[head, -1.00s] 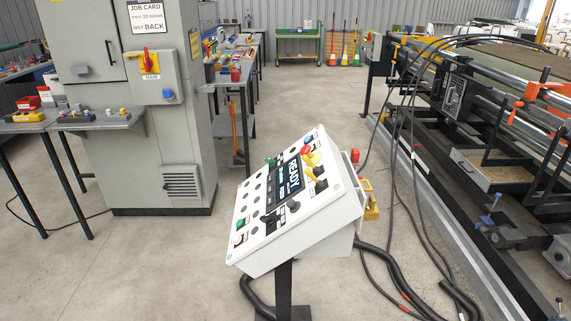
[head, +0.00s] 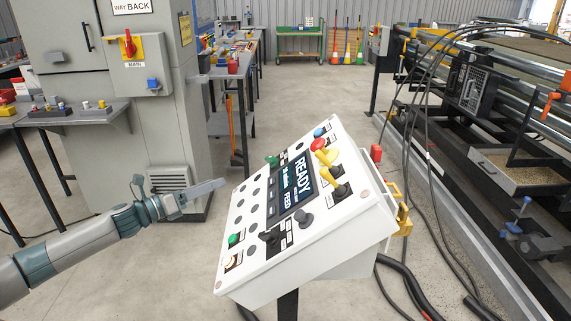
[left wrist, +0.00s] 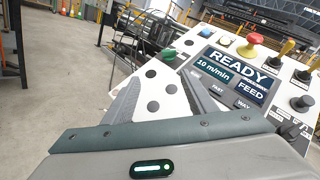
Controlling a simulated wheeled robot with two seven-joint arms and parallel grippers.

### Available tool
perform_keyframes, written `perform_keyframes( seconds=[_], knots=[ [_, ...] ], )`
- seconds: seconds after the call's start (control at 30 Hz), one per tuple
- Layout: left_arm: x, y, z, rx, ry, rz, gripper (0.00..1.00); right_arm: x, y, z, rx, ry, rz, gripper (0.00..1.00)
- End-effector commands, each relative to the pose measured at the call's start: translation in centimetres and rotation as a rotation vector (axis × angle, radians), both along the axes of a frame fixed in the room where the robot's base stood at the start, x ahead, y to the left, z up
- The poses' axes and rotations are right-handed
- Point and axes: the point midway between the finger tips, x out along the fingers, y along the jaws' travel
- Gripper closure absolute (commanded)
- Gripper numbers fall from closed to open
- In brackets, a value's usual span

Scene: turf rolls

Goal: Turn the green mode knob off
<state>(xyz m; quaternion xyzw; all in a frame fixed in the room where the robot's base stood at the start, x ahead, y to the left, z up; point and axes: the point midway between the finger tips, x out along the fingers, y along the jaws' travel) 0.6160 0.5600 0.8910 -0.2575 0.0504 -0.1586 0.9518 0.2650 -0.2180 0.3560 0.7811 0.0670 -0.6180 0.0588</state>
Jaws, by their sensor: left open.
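The white control panel (head: 262,258) stands tilted on a dark post in the middle of the head view. A green knob (head: 272,160) is at its far left edge; it also shows in the left wrist view (left wrist: 168,55), beyond my fingers. Its exact pointer angle is too small to tell. My left gripper (head: 222,184) is open and empty, just left of the panel and nearer than the green knob, with a gap to the knob. In the left wrist view its two fingers (left wrist: 163,92) spread in front of the panel face. My right gripper is not in view.
The panel also carries a display reading READY (head: 292,185), a red mushroom button (head: 317,144), a yellow part, black knobs (head: 305,218) and a green button (head: 234,239). A grey cabinet (head: 120,110) stands behind left. Cables and a machine are at right.

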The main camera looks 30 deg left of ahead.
Motion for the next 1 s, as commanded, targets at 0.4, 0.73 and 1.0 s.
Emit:
perform_keyframes(
  seconds=[0.4, 0.73, 1.0],
  knots=[
    [0.1, -1.1, 1.4, 0.051, -0.032, -0.035, 0.48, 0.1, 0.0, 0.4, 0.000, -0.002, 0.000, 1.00],
    [0.7, -1.3, 1.4, 0.049, -0.032, -0.034, 0.48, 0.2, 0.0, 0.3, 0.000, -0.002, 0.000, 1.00],
    [2.2, -1.8, 1.5, 0.048, -0.034, -0.034, 0.48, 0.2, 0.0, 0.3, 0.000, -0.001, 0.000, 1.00]
  ],
)
